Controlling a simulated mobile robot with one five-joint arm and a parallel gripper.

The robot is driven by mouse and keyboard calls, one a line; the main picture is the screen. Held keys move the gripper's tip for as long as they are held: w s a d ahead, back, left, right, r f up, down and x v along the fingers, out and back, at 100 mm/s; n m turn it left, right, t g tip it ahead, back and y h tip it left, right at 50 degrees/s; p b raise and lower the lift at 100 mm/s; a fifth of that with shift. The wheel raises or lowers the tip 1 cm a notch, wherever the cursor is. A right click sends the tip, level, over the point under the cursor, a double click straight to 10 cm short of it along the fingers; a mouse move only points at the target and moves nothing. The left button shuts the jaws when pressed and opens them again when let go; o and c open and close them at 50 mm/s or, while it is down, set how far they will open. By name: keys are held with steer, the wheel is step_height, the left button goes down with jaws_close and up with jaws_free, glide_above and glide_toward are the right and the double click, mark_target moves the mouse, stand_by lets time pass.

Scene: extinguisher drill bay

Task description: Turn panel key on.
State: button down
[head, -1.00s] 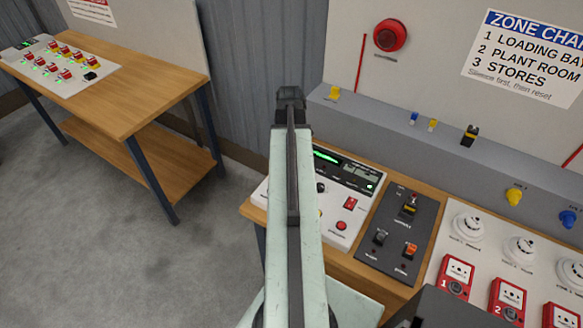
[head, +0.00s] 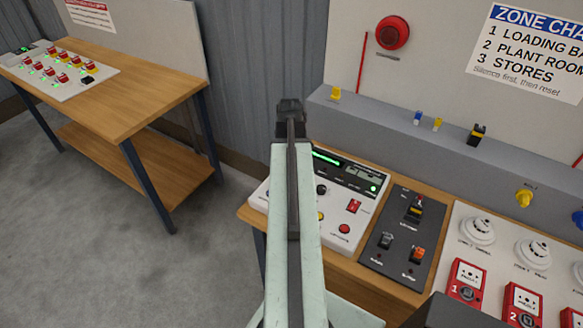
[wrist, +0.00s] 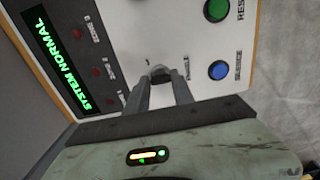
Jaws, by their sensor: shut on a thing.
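The panel key (wrist: 159,69) is a small dark knob on the white fire panel (wrist: 135,35), beside a label that looks like "ENABLE". My gripper (wrist: 160,76) is shut on it, one finger on each side. The fingers hide part of the key, so I cannot tell its turned position. The panel's display (wrist: 55,60) reads "SYSTEM NORMAL" in green.
A green button (wrist: 216,10) and a blue button (wrist: 218,70) sit close to the key. A dark switch box (head: 400,240), white detectors (head: 477,230) and red call points (head: 467,283) lie to the right. Another wooden table (head: 130,85) stands at left, with open floor before it.

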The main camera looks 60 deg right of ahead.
steer(key=shift+m, duration=0.4)
steer(key=m, duration=0.4)
steer(key=shift+m, duration=0.4)
steer(key=m, duration=0.6)
steer(key=shift+a, duration=0.1)
steer(key=shift+m, duration=0.3)
steer(key=c, duration=1.1)
jaws_free()
